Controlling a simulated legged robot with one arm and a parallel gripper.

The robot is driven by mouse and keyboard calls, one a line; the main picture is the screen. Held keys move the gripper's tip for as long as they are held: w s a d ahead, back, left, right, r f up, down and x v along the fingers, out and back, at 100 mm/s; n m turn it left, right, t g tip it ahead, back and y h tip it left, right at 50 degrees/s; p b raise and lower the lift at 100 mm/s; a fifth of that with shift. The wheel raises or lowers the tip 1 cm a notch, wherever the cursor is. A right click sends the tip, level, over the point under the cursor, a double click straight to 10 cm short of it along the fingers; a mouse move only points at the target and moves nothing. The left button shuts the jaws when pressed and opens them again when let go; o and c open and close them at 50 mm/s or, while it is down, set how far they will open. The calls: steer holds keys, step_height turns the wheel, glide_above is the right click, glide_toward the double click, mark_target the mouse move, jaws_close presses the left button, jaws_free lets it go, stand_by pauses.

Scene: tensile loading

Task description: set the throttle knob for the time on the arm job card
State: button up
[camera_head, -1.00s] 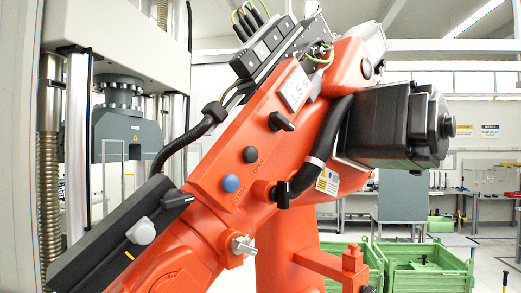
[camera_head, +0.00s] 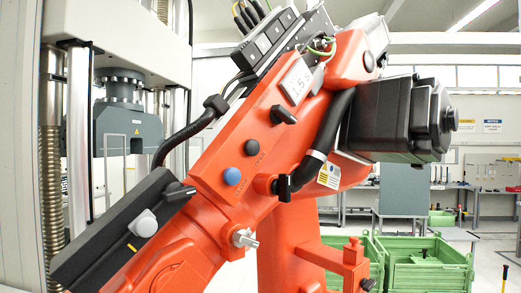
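A white job card (camera_head: 297,82) is fixed on the upper part of a large orange industrial arm (camera_head: 215,160); it appears to read "1.5 s". A light grey knob (camera_head: 143,222) sits on a black housing (camera_head: 105,235) at lower left, with a short yellow mark (camera_head: 133,247) beside it. A silver metal fitting with a stub (camera_head: 244,239) is on the orange arm lower down. I cannot tell for certain which one is the throttle knob. A blue button (camera_head: 232,176) and a black button (camera_head: 252,147) have small labels too blurred to read. My gripper is not in view.
Black levers (camera_head: 284,115) and a black cable (camera_head: 185,137) stick out from the arm. A tensile testing machine (camera_head: 128,125) stands behind at left. Green crates (camera_head: 425,275) are on the floor at right, below a black motor (camera_head: 400,115). The floor at far right looks clear.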

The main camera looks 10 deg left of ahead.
jaws_close()
stand_by(1.1)
